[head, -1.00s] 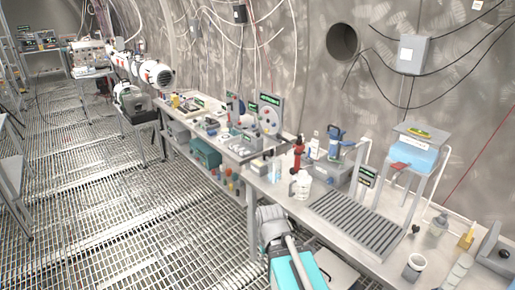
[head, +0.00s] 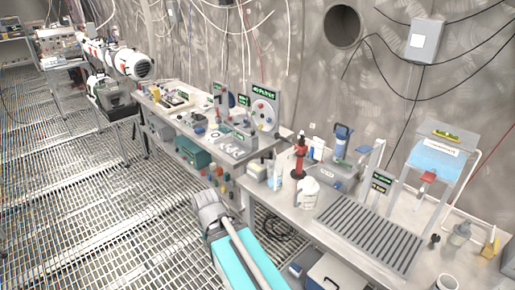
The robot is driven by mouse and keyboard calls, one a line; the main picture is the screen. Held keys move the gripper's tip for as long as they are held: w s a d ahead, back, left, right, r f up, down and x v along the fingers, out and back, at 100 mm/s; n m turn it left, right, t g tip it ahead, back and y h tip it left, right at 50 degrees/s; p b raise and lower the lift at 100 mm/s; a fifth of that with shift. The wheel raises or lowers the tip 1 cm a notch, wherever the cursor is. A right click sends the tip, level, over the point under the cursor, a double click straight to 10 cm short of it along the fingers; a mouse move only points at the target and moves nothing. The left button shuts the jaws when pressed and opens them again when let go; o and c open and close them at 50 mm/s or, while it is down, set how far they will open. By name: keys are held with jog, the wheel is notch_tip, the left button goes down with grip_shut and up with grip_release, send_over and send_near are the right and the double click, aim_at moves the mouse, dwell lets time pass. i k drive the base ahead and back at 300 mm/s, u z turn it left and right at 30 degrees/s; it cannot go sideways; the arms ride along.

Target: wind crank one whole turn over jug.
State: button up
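A white jug (head: 307,193) stands upright on the bench beside a ribbed grey drain grate. Just behind it rises a red upright device (head: 299,158) with a dark arm at its top, which may be the crank; its handle is too small to make out. Part of my own arm, a grey joint with a teal and white link, shows at the bottom centre, in front of the bench and left of the jug. My gripper's fingers do not show. Nothing of mine touches the jug or the red device.
White bottles (head: 275,173) stand close on the left. Open grating floor (head: 90,220) runs along the bench's left side.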

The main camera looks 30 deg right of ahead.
aim_at(267, 157)
jog(key=z, duration=0.35)
jog(key=i, duration=0.95)
jog(key=z, duration=0.7)
